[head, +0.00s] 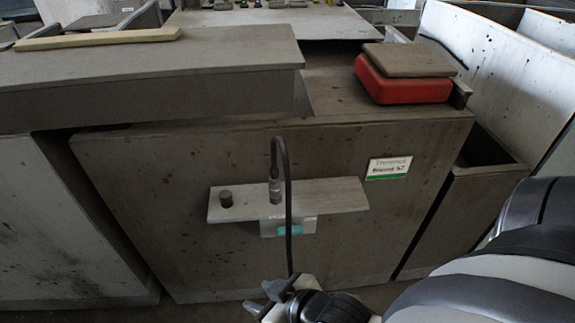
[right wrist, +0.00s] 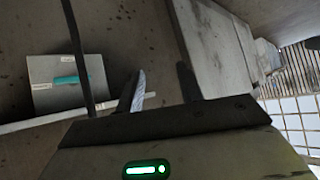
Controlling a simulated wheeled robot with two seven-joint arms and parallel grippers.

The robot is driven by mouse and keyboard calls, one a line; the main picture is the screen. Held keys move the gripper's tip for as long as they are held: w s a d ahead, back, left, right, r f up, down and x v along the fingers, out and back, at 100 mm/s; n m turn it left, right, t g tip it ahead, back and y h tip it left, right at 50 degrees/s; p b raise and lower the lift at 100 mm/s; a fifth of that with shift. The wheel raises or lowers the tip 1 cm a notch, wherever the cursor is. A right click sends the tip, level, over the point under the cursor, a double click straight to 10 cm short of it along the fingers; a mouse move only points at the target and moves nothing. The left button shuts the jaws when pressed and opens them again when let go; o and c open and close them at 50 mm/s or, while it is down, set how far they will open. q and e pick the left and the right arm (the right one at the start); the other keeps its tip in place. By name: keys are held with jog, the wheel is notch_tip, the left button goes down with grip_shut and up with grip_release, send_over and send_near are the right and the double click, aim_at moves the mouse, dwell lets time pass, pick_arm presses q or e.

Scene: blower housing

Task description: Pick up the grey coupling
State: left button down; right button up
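The grey coupling (head: 275,186) is a small upright cylinder at the end of a black hose (head: 288,200), standing at a narrow shelf on the front of a grimy cabinet. The hose arches over its top and hangs down in front of the shelf. My right gripper (head: 264,297) is low in the head view, below the shelf and apart from the coupling. In the right wrist view its two fingers (right wrist: 162,72) stand apart with nothing between them. The hose (right wrist: 77,45) passes left of them there. The coupling cannot be made out in that view. My left gripper is not in view.
A red case (head: 405,88) lies on top of the cabinet.

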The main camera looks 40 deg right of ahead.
jog(key=s+d+r+g+h, duration=0.2)
jog(key=s+d+r+g, duration=0.1)
jog(key=s+d+g, duration=0.15)
jog(key=t+y, duration=0.2)
jog(key=t, duration=0.6)
send_near(275, 185)
jog(key=s+d+f, duration=0.2)
jog(key=b+x, duration=0.1)
jog(key=x, duration=0.8)
jog(key=shift+r+b, duration=0.15)
jog(key=shift+b, duration=0.15)
jog(key=shift+w+a, duration=0.1)
jog(key=shift+w, duration=0.2)
jog(key=shift+a+r+b+x, duration=0.1)
jog(key=shift+r+b+x, duration=0.05)
jog(key=shift+x, duration=1.25)
jog(key=shift+a+r+b+x, duration=0.15)
jog(key=shift+x, duration=1.2)
jog(key=shift+w, duration=0.1)
grip_shut()
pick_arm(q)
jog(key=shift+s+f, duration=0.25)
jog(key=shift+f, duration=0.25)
